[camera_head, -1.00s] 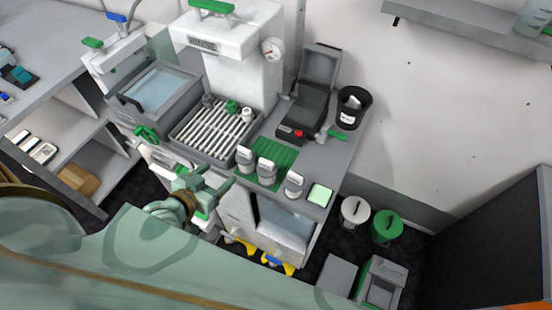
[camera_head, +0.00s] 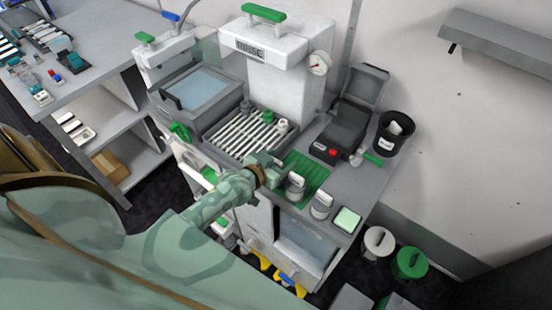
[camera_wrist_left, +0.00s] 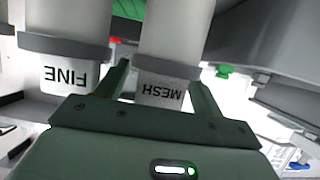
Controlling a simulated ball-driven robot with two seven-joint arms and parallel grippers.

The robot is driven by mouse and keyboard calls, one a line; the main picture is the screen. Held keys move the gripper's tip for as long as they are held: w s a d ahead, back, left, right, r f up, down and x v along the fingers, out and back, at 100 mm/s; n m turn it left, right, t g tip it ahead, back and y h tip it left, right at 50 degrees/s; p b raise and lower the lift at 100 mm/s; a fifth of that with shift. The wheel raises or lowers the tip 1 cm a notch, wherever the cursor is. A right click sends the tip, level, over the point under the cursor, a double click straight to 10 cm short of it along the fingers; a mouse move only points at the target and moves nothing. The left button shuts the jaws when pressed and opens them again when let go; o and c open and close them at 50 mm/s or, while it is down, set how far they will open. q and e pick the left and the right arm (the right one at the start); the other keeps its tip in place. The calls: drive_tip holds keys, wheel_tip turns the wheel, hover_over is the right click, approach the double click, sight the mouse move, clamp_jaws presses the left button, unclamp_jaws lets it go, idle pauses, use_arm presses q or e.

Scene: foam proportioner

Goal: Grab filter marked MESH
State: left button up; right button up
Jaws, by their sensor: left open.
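The filter marked MESH (camera_wrist_left: 165,92) is white with a grey collar, and its label reads upside down in the left wrist view. My left gripper (camera_wrist_left: 160,88) is open, with one finger on each side of this filter's labelled end. I cannot tell whether the fingers touch it. A similar filter marked FINE (camera_wrist_left: 65,78) stands to its left in that view. In the head view my left gripper (camera_head: 275,172) is at the left end of the filter row and hides much there. My right gripper is not in view.
Two white filters show in the head view, one on the green mat (camera_head: 312,172) and one (camera_head: 321,206) near its front edge. A pale green pad (camera_head: 347,219) lies to the right. Behind are a ribbed rack (camera_head: 243,133), a RINSE unit (camera_head: 285,75) and a black cup (camera_head: 394,133).

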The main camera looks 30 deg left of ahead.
use_arm(q)
drive_tip(key=shift+c, duration=0.6)
drive_tip(key=c, duration=1)
drive_tip(key=shift+o, duration=0.2)
drive_tip(key=shift+r, duration=0.15)
